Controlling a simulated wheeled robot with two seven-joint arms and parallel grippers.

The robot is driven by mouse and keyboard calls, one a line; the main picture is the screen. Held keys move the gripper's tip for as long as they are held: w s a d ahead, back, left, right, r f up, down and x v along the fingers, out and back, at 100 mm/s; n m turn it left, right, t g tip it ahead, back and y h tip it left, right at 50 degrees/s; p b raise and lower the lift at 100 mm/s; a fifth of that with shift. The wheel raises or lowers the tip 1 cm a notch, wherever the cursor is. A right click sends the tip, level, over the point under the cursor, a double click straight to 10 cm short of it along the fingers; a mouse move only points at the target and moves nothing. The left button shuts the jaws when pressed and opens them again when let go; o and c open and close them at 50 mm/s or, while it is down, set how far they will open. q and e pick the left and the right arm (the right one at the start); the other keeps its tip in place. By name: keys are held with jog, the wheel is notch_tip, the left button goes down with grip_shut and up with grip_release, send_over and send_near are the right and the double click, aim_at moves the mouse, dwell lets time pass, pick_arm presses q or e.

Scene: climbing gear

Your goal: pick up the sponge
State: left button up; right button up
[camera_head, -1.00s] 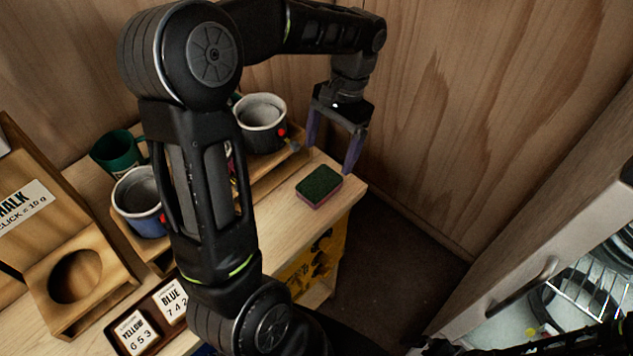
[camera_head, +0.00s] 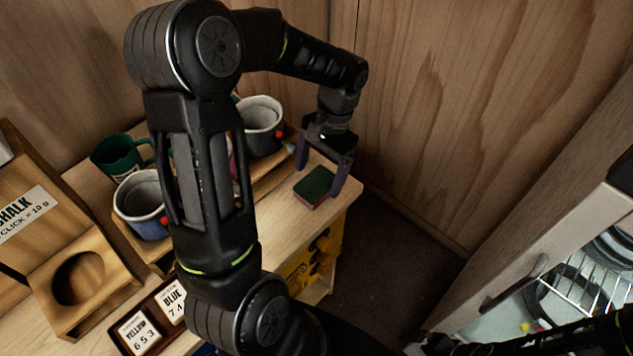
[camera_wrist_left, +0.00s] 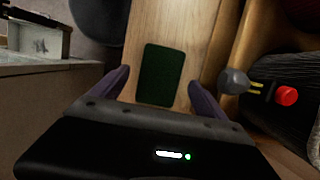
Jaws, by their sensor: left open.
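The sponge (camera_head: 315,186) has a dark green top and a pinkish lower layer. It lies flat near the right end of the wooden table. My left gripper (camera_head: 318,180) is open above the sponge, with one purple-grey finger on each side of it in the head view. In the left wrist view the sponge (camera_wrist_left: 159,75) lies ahead between the two fingers of the left gripper (camera_wrist_left: 160,88), with no visible contact. My right gripper cannot be made out; only dark arm parts show at the bottom right.
A dark pot (camera_head: 262,120), a blue pot (camera_head: 142,203) and a green mug (camera_head: 118,157) stand left of the sponge. A wooden chalk stand (camera_head: 75,285) is at the far left. The table edge drops off just right of the sponge. A wooden wall stands behind.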

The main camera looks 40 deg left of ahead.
pick_arm(q)
jog(key=shift+x, duration=0.8)
jog(key=shift+f, duration=0.3)
jog(key=shift+c, duration=0.2)
jog(key=c, duration=1.5)
jog(key=shift+r, duration=0.1)
